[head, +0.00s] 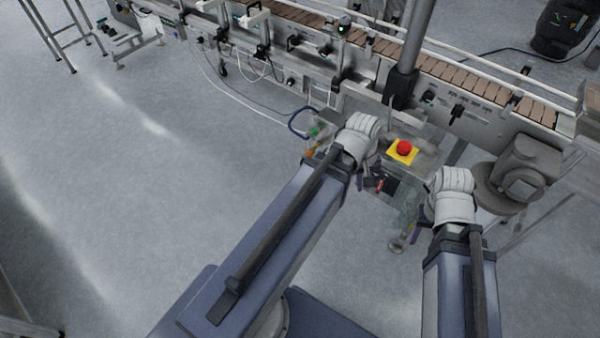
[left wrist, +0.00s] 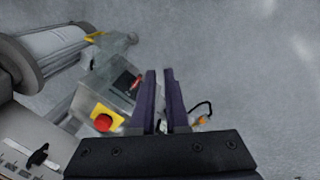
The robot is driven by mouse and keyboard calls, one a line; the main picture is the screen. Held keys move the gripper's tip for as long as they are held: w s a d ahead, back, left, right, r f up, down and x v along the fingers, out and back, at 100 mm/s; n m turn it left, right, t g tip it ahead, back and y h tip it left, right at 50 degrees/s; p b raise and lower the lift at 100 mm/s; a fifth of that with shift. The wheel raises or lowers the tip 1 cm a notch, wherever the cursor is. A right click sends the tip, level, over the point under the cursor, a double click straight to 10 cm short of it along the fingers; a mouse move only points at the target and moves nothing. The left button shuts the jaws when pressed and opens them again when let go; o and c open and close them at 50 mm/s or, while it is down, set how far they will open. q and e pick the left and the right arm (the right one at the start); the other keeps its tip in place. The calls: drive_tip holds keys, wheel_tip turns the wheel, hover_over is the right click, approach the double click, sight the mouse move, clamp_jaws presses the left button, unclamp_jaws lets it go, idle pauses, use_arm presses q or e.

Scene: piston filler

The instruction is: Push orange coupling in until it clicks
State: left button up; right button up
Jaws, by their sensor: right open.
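The orange coupling (head: 309,152) shows as a small orange spot just left of my left wrist in the head view, beside a looped dark hose. In the left wrist view the coupling (left wrist: 202,120) is partly hidden, to the right of my fingers and close to a black hose loop. My left gripper (left wrist: 160,72) has its two purple fingers apart by a narrow gap, with nothing seen between them; it does not touch the coupling. In the head view it is mostly hidden by my wrist. My right gripper (head: 416,230) is open, partly hidden by its wrist, low beside the machine.
A red emergency button (head: 404,147) on a yellow plate sits between my arms; it also shows in the left wrist view (left wrist: 103,122). A conveyor (head: 450,75) with brown slats runs behind. A grey motor housing (head: 525,170) stands right.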

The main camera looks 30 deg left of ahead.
sight(308, 154)
use_arm(q)
drive_tip(key=w+a+f+n+b, duration=0.1)
drive_tip(key=a+f+n, duration=0.1)
drive_tip(key=a+f+n+t+b, duration=0.1)
drive_tip(key=a+f+n+b, duration=0.1)
drive_tip(key=w+a+f+n+b, duration=0.1)
drive_tip(key=a+f+n+b, duration=0.1)
drive_tip(key=f, duration=0.1)
drive_tip(key=shift+w+f+h, duration=0.1)
drive_tip(key=shift+w+h, duration=0.25)
drive_tip(key=shift+h, duration=0.05)
clamp_jaws()
drive_tip(key=w+a+f+n+t+y+b, duration=0.1)
drive_tip(key=a+f+n+t+b, duration=0.2)
drive_tip(key=a+f+n+b, duration=0.55)
drive_tip(key=a+f+n+t+y+b, duration=0.1)
drive_tip(key=a+f+n+t+b, duration=0.3)
drive_tip(key=a+n+b, duration=1.05)
drive_tip(key=w+a+f+m+b, duration=0.1)
drive_tip(key=w+f+b, duration=0.1)
drive_tip(key=w+f, duration=0.5)
drive_tip(key=shift+w+a+m, duration=0.25)
drive_tip(key=shift+w+m, duration=0.05)
drive_tip(key=shift+w, duration=1.75)
use_arm(e)
wheel_tip(308, 154, down, 33)
drive_tip(key=shift+r, duration=0.1)
